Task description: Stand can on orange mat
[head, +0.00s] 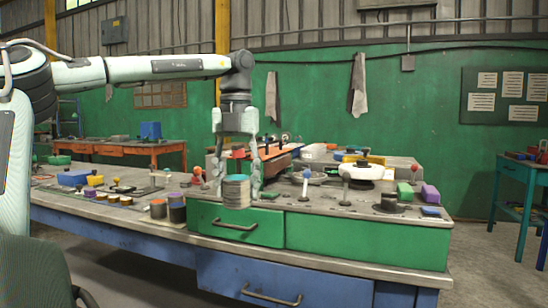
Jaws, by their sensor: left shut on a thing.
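My left gripper (237,186) points straight down over the front part of the workbench, with a finger on each side of a can. The can (236,192) is a short upright cylinder with grey and teal bands, and the gripper is shut on it. The can shows in front of the bench's green drawer front; I cannot tell how far it is above the bench surface. I cannot clearly make out an orange mat; a small orange-red patch (238,153) shows between the fingers, but I cannot tell what it is. My right gripper is not in view.
Several short dark cylinders (177,212) with coloured tops stand left of the can. The workbench (330,209) is crowded towards the back.

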